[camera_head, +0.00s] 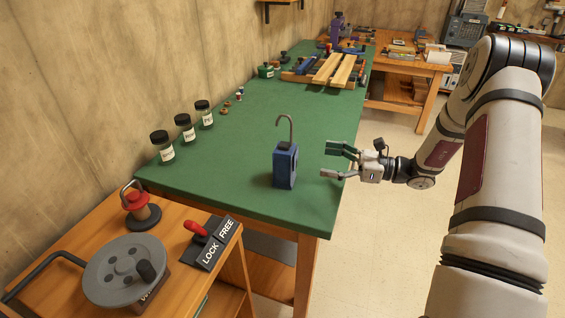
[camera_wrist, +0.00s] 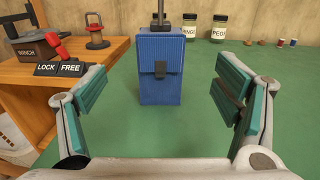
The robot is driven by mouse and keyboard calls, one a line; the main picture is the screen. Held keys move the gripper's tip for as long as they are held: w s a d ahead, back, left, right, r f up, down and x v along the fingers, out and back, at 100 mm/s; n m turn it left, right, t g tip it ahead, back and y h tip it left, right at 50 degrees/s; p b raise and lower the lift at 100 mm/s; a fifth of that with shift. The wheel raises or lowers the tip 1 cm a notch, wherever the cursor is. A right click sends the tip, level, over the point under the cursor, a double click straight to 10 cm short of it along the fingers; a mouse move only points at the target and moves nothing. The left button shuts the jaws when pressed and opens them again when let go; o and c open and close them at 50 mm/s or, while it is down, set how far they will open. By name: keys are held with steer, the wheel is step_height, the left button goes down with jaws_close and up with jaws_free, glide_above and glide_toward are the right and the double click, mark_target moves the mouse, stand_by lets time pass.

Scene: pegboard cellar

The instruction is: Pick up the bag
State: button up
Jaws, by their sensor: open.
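The bag (camera_head: 285,167) is a small upright blue box shape with a tall grey hook-shaped handle on top. It stands on the green-topped table near its front right edge. In the wrist view the bag (camera_wrist: 160,70) is straight ahead, with a dark clasp on its face and the top of its handle cut off by the frame. My gripper (camera_head: 333,161) is open, just right of the bag and apart from it. In the wrist view its green-padded fingers (camera_wrist: 158,105) are spread wide, left and right of the bag, with nothing between them.
Several labelled jars (camera_head: 184,127) stand along the wall side of the green table (camera_head: 240,125). Wooden planks (camera_head: 333,70) lie at the far end. A lower wooden bench with a winch (camera_head: 125,272) and a LOCK/FREE lever (camera_head: 209,243) is at front left. Green surface around the bag is clear.

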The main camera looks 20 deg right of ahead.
mark_target(284, 153)
steer(key=x, duration=1.2)
steer(key=shift+w+a+f, duration=0.15)
steer(key=shift+w, duration=0.05)
steer(key=c, duration=1.4)
